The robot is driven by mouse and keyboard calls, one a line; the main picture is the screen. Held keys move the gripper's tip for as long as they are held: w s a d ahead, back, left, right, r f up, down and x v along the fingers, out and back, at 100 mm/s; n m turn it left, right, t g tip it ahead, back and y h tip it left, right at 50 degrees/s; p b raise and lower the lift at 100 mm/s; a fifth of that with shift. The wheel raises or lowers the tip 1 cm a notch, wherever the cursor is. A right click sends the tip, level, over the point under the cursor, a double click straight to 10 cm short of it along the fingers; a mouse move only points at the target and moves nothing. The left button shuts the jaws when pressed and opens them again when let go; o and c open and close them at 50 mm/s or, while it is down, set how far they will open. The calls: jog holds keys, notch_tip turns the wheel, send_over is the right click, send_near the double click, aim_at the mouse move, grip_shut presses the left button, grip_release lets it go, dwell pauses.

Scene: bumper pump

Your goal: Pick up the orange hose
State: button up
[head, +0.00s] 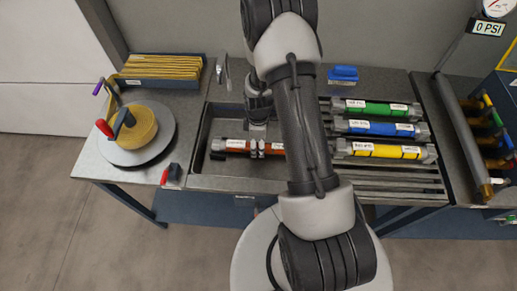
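The orange hose (236,145), a brownish-orange tube with white labels and a dark grey end fitting, lies horizontally in the left part of a recessed metal tray (200,165). Its right end is hidden behind my arm. My gripper (258,146) reaches down from the wrist to the middle of the hose. Small grey finger-like parts show at the hose there, but the picture is too small to tell whether they are closed on it.
Green (375,108), blue (380,128) and yellow (383,150) hoses lie on the rack at right. A round turntable with a yellow spool (135,128) stands at left. A blue-handled block (343,74) sits behind. A gauge reads 0 PSI (489,28).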

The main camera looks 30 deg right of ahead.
jog(key=shift+f, duration=0.75)
jog(key=shift+r, duration=0.1)
grip_shut()
